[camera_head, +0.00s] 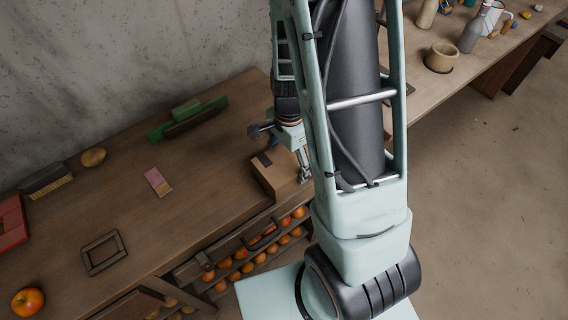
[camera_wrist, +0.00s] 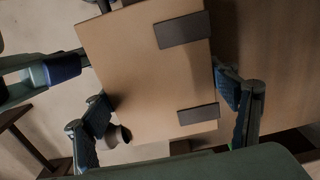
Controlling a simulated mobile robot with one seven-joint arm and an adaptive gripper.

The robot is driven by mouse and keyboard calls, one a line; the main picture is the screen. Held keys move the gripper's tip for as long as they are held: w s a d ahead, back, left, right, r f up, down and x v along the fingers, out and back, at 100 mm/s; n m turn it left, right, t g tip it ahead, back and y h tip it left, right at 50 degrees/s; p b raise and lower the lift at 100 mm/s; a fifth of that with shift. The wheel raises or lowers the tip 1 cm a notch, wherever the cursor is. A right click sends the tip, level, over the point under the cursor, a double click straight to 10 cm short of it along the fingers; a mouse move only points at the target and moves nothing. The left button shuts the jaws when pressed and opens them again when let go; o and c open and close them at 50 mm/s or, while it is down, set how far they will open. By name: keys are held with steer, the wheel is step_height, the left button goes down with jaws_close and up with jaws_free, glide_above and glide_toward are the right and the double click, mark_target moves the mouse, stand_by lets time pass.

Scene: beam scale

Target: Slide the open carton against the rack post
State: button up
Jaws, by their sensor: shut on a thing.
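The brown cardboard carton (camera_head: 272,180) stands near the front edge of the wooden bench, partly hidden by my arm. In the wrist view the carton (camera_wrist: 145,60) fills the middle, a tan face with two dark strips towards me; I cannot tell from it whether its top is open. My gripper (camera_wrist: 163,92) is shut on the carton, one dark pad at its left side and one at its right. In the head view my gripper (camera_head: 303,168) is at the carton's right side, mostly behind my arm. I cannot make out the rack post.
Oranges lie in a rack (camera_head: 205,275) below the bench edge. A green object (camera_head: 188,118), a pink block (camera_head: 158,182), a brush (camera_head: 47,180) and a dark frame (camera_head: 103,253) lie left on the bench. A beige pot (camera_head: 441,57) stands at the upper right. The bench between is clear.

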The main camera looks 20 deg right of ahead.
steer(key=shift+w+d+b, duration=0.3)
steer(key=shift+w+d, duration=0.1)
steer(key=shift+d, duration=0.95)
steer(key=shift+w+d+b, duration=0.25)
steer(key=shift+w+d, duration=0.2)
steer(key=shift+d, duration=0.85)
steer(key=shift+w+d+b, duration=0.3)
steer(key=shift+w+d, duration=0.1)
steer(key=shift+d, duration=0.95)
steer(key=o, duration=1.3)
steer(key=shift+o, duration=0.2)
step_height(320, 180, up, 12)
steer(key=shift+w+a+r, duration=0.1)
